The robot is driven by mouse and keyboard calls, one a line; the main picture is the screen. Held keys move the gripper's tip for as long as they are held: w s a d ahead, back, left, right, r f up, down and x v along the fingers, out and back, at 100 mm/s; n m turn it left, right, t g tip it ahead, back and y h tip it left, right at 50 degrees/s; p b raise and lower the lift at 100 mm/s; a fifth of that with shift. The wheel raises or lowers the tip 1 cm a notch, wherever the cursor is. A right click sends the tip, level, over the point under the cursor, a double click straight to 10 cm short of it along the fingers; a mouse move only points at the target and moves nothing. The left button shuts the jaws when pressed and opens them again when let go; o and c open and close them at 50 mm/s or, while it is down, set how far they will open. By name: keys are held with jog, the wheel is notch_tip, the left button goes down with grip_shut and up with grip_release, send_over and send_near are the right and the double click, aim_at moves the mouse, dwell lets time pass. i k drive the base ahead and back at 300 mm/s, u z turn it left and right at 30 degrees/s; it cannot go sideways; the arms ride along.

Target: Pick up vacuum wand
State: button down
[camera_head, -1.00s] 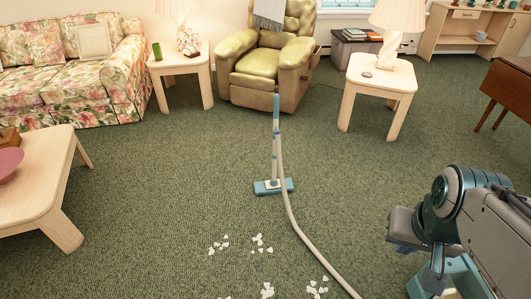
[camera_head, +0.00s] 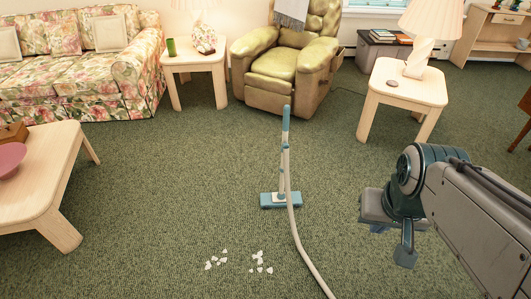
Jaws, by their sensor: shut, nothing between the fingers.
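The vacuum wand (camera_head: 286,130) stands upright on the green carpet near the middle of the view. It has a pale tube, a blue upper end and a flat blue floor head (camera_head: 280,200). A pale hose (camera_head: 298,235) runs from it down to the bottom edge. My gripper (camera_head: 378,228) hangs at the right, apart from the wand and to the right of its floor head. It is shut and empty. Its fingers are small and partly hidden by the hand.
White scraps (camera_head: 258,262) lie on the carpet in front of the wand. A green armchair (camera_head: 285,70) stands behind it. A side table (camera_head: 410,88) with a lamp is at right, a low table (camera_head: 45,160) at left. Carpet around the wand is otherwise clear.

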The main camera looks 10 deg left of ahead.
aim_at(277, 199)
jog(key=u, duration=0.25)
jog(key=i, duration=0.3)
jog(key=z, duration=0.35)
jog(key=k, duration=0.65)
jog(key=i, duration=0.5)
jog(key=u, duration=1.1)
jog(key=i, duration=1.95)
jog(key=z, duration=1.35)
jog(key=i, duration=0.3)
jog(key=z, duration=0.3)
